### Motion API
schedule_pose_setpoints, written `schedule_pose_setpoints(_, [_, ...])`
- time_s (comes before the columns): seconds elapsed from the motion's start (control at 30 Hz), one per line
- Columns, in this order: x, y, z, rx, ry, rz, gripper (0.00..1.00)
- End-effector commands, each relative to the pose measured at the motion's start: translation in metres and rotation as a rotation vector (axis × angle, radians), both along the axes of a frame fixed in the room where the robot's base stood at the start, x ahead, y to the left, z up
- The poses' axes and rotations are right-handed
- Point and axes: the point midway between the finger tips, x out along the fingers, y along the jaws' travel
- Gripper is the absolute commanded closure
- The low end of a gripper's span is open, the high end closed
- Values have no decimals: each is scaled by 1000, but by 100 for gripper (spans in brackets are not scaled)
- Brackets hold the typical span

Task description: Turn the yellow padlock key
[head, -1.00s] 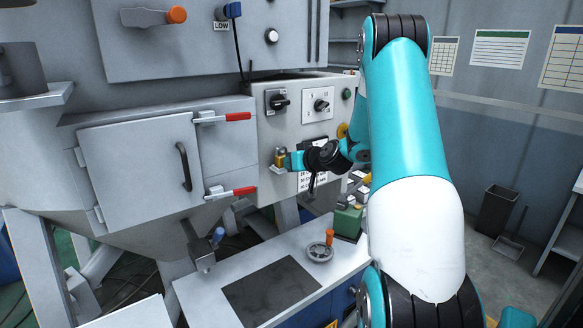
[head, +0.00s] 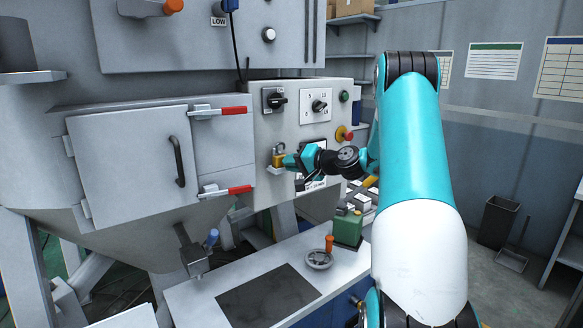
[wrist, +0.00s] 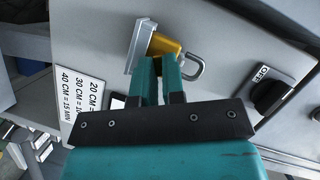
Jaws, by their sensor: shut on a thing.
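The yellow padlock (head: 279,160) hangs at a metal bracket on the left front of the grey control panel. In the wrist view the yellow padlock body (wrist: 166,43) sits against the grey bracket (wrist: 140,47), and its grey shackle (wrist: 192,68) shows to the right. My gripper (head: 289,161) reaches it from the right. In the wrist view my teal fingers (wrist: 158,74) are close together with their tips at the padlock's lower side, shut on the padlock key. The key itself is hidden between the fingertips.
A black rotary switch (wrist: 269,93) is near the padlock. A label sheet (wrist: 83,102) is beside my fingers. Below stand a workbench (head: 193,300), a handwheel (head: 318,260) and a green box (head: 347,227).

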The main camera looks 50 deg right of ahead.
Motion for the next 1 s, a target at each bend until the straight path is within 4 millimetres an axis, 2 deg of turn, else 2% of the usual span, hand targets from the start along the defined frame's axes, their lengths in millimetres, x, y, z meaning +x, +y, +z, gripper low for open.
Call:
schedule_pose_setpoints(0.4, [0,-1,-1,156,-39,0,100])
schedule_pose_setpoints(0.9, [0,-1,-1,170,-42,0,100])
schedule_pose_setpoints(0.93, [0,-1,-1,170,-42,0,83])
schedule_pose_setpoints(1.0, [0,-1,-1,170,-42,0,67])
